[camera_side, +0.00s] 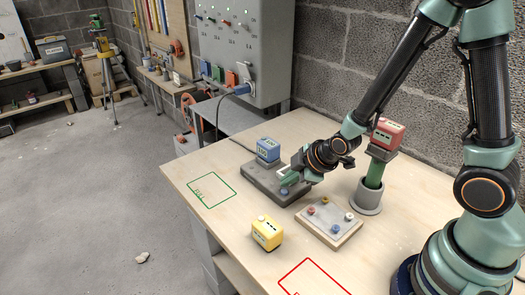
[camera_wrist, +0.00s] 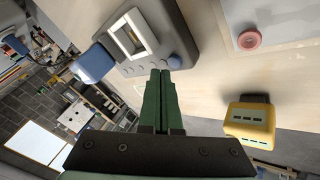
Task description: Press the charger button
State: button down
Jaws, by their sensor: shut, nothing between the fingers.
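The charger (camera_side: 262,184) is a dark grey box on the wooden table, and it also shows at the top of the wrist view (camera_wrist: 184,30). A blue battery (camera_side: 268,149) sits at its far end; it is at the left in the wrist view (camera_wrist: 94,64). A round blue-grey button (camera_wrist: 175,62) lies on the charger's edge, with smaller buttons beside it. My gripper (camera_side: 286,184) is shut and empty, with green fingers (camera_wrist: 160,72) pointing at the charger. The fingertips overlap the charger's edge just left of the round button in the wrist view. I cannot tell whether they touch.
A yellow battery (camera_side: 267,233) stands near the table's front edge. A board with coloured knobs (camera_side: 326,225) lies right of the charger. A red battery (camera_side: 388,133) tops a green-handled tool in a grey holder (camera_side: 367,200). Green (camera_side: 211,190) and red (camera_side: 309,263) outlined areas are clear.

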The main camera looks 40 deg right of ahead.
aim_at(287, 192)
jog(key=shift+r, duration=2.5)
jog(key=shift+r, duration=0.15)
jog(key=s+d+r+m+g, duration=0.1)
jog(key=s+d+r+m, duration=0.1)
jog(key=s+r+m, duration=0.8)
jog(key=shift+s+d+r+m+g+h, duration=0.3)
jog(key=shift+s+d+r+m+g, duration=0.1)
jog(key=shift+r, duration=1.7)
